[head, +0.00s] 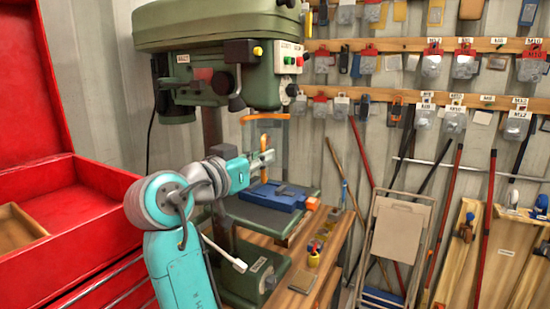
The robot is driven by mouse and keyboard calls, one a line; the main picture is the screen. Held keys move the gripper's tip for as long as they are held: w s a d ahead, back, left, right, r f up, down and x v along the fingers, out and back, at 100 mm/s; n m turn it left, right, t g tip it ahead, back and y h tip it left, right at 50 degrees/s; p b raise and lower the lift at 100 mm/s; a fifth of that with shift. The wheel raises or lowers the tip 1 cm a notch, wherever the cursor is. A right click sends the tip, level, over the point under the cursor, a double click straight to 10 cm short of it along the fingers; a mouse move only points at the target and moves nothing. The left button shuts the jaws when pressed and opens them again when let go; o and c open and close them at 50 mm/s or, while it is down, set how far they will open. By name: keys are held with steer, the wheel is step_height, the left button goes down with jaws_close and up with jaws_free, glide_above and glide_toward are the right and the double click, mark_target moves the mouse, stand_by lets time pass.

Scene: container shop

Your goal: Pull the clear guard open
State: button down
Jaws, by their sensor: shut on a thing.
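The clear guard (280,135) hangs below the head of the green drill press (215,40). It is a see-through panel with an orange top edge, and an upright orange handle (264,141) shows at its middle. My gripper (265,157) reaches in from the left and is shut on the orange handle. The fingers hide part of the handle and some of the guard. A blue vise (272,196) sits on the drill press table just below my gripper.
A red tool chest (95,215) with its lid up stands at the left. The wooden bench (330,240) carries a small yellow bottle (313,259). A folded step stool (396,235) and long-handled tools lean against the wall at the right.

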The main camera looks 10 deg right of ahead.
steer(key=shift+w+a+f, duration=0.15)
steer(key=shift+w+a, duration=0.05)
steer(key=shift+a, duration=0.3)
steer(key=c, duration=1.5)
jaws_free()
steer(key=shift+w+f, duration=0.15)
steer(key=shift+c, duration=0.2)
steer(key=shift+d, duration=0.1)
steer(key=v, duration=1.2)
